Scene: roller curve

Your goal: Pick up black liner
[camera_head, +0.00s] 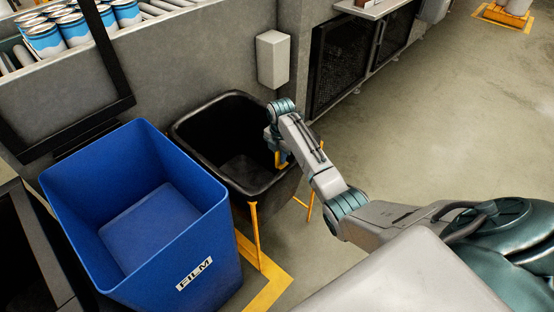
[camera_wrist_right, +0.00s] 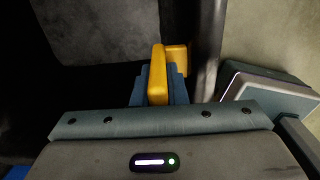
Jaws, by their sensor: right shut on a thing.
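The black liner (camera_head: 207,128) is an open, dark, tub-shaped bin standing upright in a yellow-legged stand (camera_head: 255,236), in the middle of the head view. It looks empty. My right gripper (camera_head: 279,155) reaches down just inside its right-hand rim. In the right wrist view, my right gripper (camera_wrist_right: 158,90) is shut on a yellow handle-like piece (camera_wrist_right: 158,68) beside the liner's dark rim (camera_wrist_right: 207,48). The exact contact between that piece and the liner wall is partly hidden. My left gripper is out of view.
A blue bin marked FILM (camera_head: 194,272) stands close on the left of the liner. A grey box (camera_head: 272,59) hangs on the wall behind it. Blue-and-white cans (camera_head: 45,39) stand on rollers at upper left. The floor (camera_head: 400,130) to the right is clear.

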